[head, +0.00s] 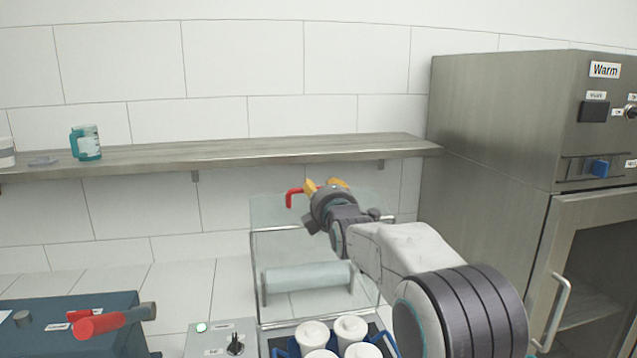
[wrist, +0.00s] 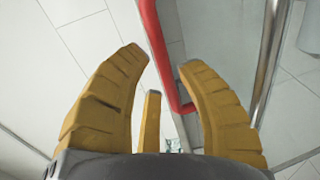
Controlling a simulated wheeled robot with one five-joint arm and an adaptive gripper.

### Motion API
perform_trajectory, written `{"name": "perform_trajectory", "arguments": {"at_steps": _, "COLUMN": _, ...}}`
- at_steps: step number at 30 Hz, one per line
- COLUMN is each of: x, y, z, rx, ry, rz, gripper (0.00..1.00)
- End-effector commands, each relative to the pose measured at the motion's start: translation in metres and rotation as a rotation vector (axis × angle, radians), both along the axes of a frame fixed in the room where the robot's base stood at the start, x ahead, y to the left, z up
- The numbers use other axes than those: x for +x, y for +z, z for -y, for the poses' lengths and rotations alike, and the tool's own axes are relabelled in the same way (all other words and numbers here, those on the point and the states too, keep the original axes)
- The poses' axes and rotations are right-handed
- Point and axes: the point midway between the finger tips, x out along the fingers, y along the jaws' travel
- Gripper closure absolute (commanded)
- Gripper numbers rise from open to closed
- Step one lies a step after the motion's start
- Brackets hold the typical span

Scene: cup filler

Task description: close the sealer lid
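The sealer lid (head: 268,245) is a clear panel with a metal frame, standing raised above the sealer in the head view. Its red handle (head: 292,198) sticks out at the top left, and it also shows in the wrist view (wrist: 158,50). My gripper (head: 312,186) is at the top of the lid, beside the handle. In the wrist view my yellow fingers (wrist: 165,66) are spread, with the red bar passing between their tips. They do not look closed on it. My arm hides part of the lid's right side.
Several white cups (head: 313,334) stand in a blue holder below the lid. A control box (head: 222,338) is left of them, then a dark blue machine with a red lever (head: 100,324). A shelf (head: 250,152) runs behind; a steel warmer (head: 490,130) stands right.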

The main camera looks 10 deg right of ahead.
Motion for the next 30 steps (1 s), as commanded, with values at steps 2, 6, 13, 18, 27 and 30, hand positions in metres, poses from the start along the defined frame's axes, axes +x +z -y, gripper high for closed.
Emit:
{"name": "perform_trajectory", "arguments": {"at_steps": 2, "x": 0.009, "y": 0.001, "z": 0.0, "rx": 0.001, "ry": 0.0, "rz": -0.001, "gripper": 0.67}}
{"name": "perform_trajectory", "arguments": {"at_steps": 6, "x": 0.019, "y": 0.0, "z": 0.0, "rx": 0.001, "ry": 0.0, "rz": -0.002, "gripper": 0.67}}
{"name": "perform_trajectory", "arguments": {"at_steps": 13, "x": 0.026, "y": -0.001, "z": 0.0, "rx": 0.001, "ry": 0.0, "rz": -0.002, "gripper": 0.67}}
{"name": "perform_trajectory", "arguments": {"at_steps": 18, "x": 0.027, "y": -0.001, "z": 0.0, "rx": 0.001, "ry": 0.0, "rz": -0.002, "gripper": 0.67}}
{"name": "perform_trajectory", "arguments": {"at_steps": 27, "x": 0.026, "y": -0.001, "z": 0.0, "rx": 0.001, "ry": 0.0, "rz": -0.001, "gripper": 0.79}}
{"name": "perform_trajectory", "arguments": {"at_steps": 30, "x": 0.026, "y": -0.001, "z": 0.0, "rx": 0.001, "ry": 0.0, "rz": -0.001, "gripper": 0.88}}
